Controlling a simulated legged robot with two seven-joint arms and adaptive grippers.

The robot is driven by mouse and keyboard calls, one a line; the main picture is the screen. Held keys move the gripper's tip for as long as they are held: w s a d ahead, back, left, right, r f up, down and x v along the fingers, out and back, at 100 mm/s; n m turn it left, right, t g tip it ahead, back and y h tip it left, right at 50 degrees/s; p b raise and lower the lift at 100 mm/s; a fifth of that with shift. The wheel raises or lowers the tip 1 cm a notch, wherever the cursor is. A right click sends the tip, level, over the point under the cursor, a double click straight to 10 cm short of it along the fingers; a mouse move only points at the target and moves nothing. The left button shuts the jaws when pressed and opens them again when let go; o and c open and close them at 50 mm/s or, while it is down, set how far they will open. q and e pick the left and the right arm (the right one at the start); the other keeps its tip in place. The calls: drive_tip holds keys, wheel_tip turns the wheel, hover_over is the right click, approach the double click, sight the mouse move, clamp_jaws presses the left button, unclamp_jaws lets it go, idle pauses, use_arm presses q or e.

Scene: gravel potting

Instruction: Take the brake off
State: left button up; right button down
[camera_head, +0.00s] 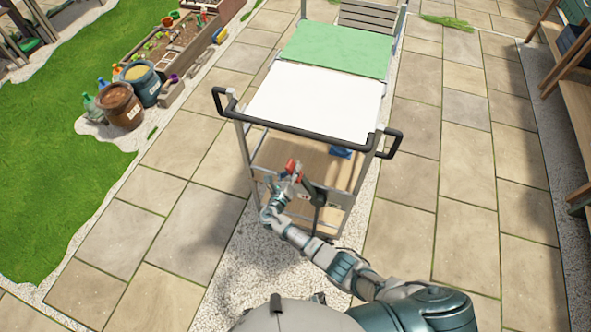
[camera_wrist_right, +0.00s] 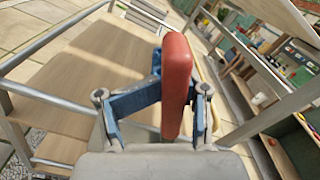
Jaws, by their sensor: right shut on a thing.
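A cart with a white top (camera_head: 315,100) and a black push handle (camera_head: 300,130) stands ahead of me. A red brake grip (camera_head: 291,166) shows at its near side, below the push handle. In the right wrist view the red grip (camera_wrist_right: 177,85) stands upright between the blue fingers. My right gripper (camera_head: 286,178) is shut on it; it also shows in the wrist view (camera_wrist_right: 172,100). The gripper partly hides the lever and its mount. My left gripper is not in view.
The cart has wooden shelves (camera_head: 282,152) below its top, with a blue item (camera_head: 341,153) on one. A green mat (camera_head: 338,50) lies behind the white top. Buckets (camera_head: 121,107) stand at the left, a wooden bench (camera_head: 575,100) at the right. Paving beside the cart is clear.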

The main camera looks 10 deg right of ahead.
idle(0.4)
drive_tip(key=c, duration=1)
unclamp_jaws()
drive_tip(key=shift+c, duration=0.2)
drive_tip(key=shift+s, duration=0.1)
drive_tip(key=shift+a, duration=0.1)
drive_tip(key=v, duration=1.2)
drive_tip(key=shift+f, duration=0.2)
